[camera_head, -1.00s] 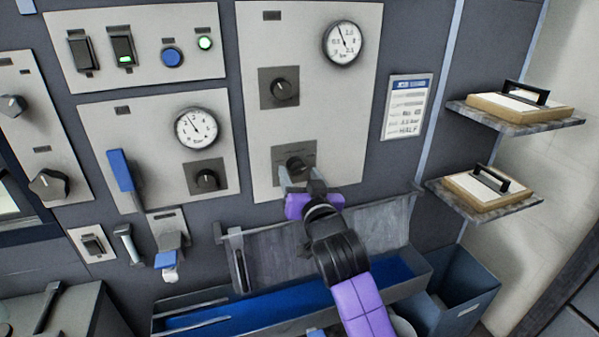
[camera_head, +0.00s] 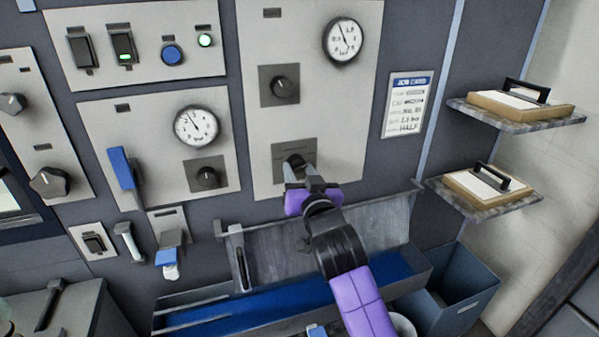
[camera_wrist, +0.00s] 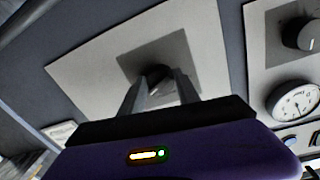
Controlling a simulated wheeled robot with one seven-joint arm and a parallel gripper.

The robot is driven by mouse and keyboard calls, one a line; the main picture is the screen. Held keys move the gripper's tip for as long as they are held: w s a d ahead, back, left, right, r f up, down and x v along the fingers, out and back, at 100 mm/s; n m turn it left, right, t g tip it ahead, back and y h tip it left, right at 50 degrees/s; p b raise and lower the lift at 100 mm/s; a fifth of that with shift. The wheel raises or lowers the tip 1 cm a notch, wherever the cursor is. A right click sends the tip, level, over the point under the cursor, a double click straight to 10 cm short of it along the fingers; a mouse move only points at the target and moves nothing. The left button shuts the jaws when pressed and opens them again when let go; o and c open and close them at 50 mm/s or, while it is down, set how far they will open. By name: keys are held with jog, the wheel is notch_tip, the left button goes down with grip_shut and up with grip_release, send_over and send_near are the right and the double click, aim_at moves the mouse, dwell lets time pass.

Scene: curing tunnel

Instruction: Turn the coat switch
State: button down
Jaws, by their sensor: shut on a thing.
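The tall pale panel (camera_head: 335,110) carries two dark rotary switches. The lower one (camera_head: 295,161) sits on a dark grey plate; its lettering is too small to read, so I cannot confirm it as the coat switch. My gripper (camera_head: 304,172) is at this lower switch, its two grey fingers shut on the knob from either side. In the wrist view the dark knob (camera_wrist: 157,74) shows between the fingers of my gripper (camera_wrist: 158,88), which partly hide it. The knob's exact pointer angle is hidden.
Above are another rotary switch (camera_head: 280,86) and a round gauge (camera_head: 342,40). A notice sheet (camera_head: 407,104) hangs to the right. Below is an open trough (camera_head: 268,248) with a blue inside. Two shelves (camera_head: 545,122) at right hold framed boards. A blue lever (camera_head: 122,168) stands out at left.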

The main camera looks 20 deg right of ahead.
jog(key=n, duration=0.4)
jog(key=n+p, duration=0.1)
jog(key=n, duration=0.4)
jog(key=shift+d+r+t, duration=0.1)
jog(key=shift+d+t, duration=0.05)
jog(key=shift+t, duration=0.15)
jog(key=n+p, duration=0.2)
jog(key=n, duration=0.2)
jog(key=shift+n+y, duration=0.4)
jog(key=shift+n+p, duration=1.1)
jog(key=shift+n, duration=1)
jog(key=c, duration=0.9)
grip_release()
